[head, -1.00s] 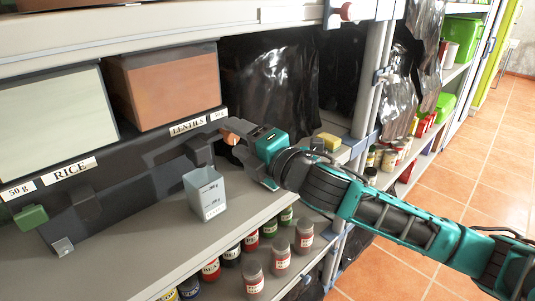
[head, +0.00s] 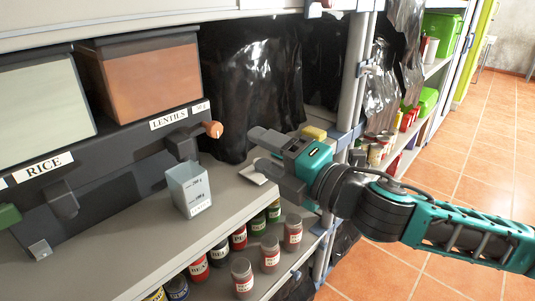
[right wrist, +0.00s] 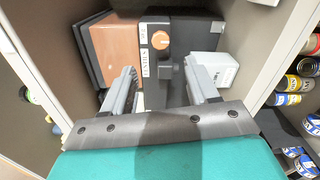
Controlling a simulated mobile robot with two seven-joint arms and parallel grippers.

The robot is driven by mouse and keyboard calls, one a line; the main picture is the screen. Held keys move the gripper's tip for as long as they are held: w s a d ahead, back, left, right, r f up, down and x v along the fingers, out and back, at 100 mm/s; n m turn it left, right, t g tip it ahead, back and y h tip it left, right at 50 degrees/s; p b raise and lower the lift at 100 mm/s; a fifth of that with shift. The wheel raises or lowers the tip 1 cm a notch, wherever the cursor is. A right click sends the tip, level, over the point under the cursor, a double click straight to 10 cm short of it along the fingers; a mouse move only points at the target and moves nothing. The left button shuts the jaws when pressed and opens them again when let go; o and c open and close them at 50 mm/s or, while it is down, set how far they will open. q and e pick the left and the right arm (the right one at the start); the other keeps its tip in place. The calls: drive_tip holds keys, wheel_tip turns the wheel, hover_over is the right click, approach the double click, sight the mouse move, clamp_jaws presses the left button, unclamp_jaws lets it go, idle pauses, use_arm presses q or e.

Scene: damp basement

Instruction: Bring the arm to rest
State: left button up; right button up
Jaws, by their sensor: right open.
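My right gripper (head: 262,152) is open and empty in the head view. It is above the shelf, to the right of the lentils dispenser and apart from it. The dispenser has an orange-brown bin (head: 150,80) and an orange knob (head: 213,129); the knob also shows between my open fingers in the right wrist view (right wrist: 160,40). A pale grey measuring cup (head: 190,190) stands upright on the shelf below the dispenser's spout, apart from my gripper. My left gripper is not in view.
The rice dispenser (head: 40,105) is on the left. Several labelled jars (head: 270,252) and cans stand on the lower shelf. Black plastic sheeting (head: 255,85) hangs behind my gripper. A yellow item (head: 314,133) lies near the grey shelf post (head: 353,85). The tiled floor (head: 480,150) at right is open.

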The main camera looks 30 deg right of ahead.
drive_tip(key=shift+f, duration=0.1)
idle(0.3)
drive_tip(key=s+f+m+g+h, duration=0.2)
drive_tip(key=f+m, duration=0.6)
drive_tip(key=f, duration=0.5)
drive_tip(key=s+f+m+g+h, duration=0.1)
drive_tip(key=s+f+m+g, duration=0.15)
drive_tip(key=f+m, duration=0.8)
drive_tip(key=s+a+f+m+g, duration=0.1)
drive_tip(key=s+f, duration=0.2)
drive_tip(key=f, duration=0.3)
drive_tip(key=s+a+f+m+h, duration=0.1)
drive_tip(key=s+a+f+m, duration=0.1)
drive_tip(key=s+f, duration=0.2)
wheel_tip(320, 180, down, 2)
drive_tip(key=shift+s+f+g, duration=0.1)
drive_tip(key=shift+s+g, duration=0.15)
drive_tip(key=shift+g, duration=0.1)
drive_tip(key=shift+w, duration=0.1)
